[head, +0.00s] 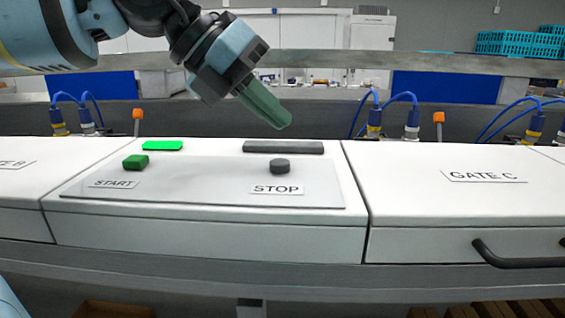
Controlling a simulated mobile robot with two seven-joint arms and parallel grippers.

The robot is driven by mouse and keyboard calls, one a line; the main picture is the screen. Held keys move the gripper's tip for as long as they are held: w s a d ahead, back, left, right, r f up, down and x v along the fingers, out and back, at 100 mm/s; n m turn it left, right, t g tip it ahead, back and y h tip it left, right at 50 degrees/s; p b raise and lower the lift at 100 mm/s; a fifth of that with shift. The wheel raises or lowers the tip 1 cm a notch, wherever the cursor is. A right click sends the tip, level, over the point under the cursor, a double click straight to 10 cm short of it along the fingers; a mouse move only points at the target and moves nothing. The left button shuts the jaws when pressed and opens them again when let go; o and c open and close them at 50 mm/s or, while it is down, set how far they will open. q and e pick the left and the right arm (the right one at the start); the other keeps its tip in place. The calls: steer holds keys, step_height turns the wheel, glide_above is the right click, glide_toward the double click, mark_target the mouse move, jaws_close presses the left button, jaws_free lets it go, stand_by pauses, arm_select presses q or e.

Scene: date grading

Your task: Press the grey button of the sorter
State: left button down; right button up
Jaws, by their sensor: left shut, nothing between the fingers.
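The grey button (280,166) is a short dark round knob on the sorter's light panel (205,180), just behind the STOP label (277,189). My left gripper (283,121) comes in from the upper left with its green fingers shut and empty. In the picture its fingertips are just above the grey button, with a gap between them. The button is fully visible. My right gripper is not in view.
A green button (135,162) sits behind the START label. A lit green bar (162,146) and a dark grey bar (283,147) lie behind the buttons. The GATE C cover (430,200) has a black handle (515,260). Blue hoses (399,99) rise behind.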

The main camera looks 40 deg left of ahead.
mark_target(272, 161)
arm_select(q)
steer(key=shift+f+b, duration=0.4)
steer(key=shift+f, duration=1.05)
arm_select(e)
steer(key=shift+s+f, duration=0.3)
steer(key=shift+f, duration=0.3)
arm_select(q)
steer(key=shift+f, duration=0.2)
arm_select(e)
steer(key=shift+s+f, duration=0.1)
arm_select(q)
steer(key=shift+f, duration=0.35)
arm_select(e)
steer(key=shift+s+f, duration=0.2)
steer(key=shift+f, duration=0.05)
arm_select(q)
steer(key=shift+f+b, duration=0.45)
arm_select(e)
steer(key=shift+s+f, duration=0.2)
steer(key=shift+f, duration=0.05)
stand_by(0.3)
arm_select(q)
steer(key=shift+r, duration=0.1)
stand_by(0.4)
steer(key=shift+r, duration=0.8)
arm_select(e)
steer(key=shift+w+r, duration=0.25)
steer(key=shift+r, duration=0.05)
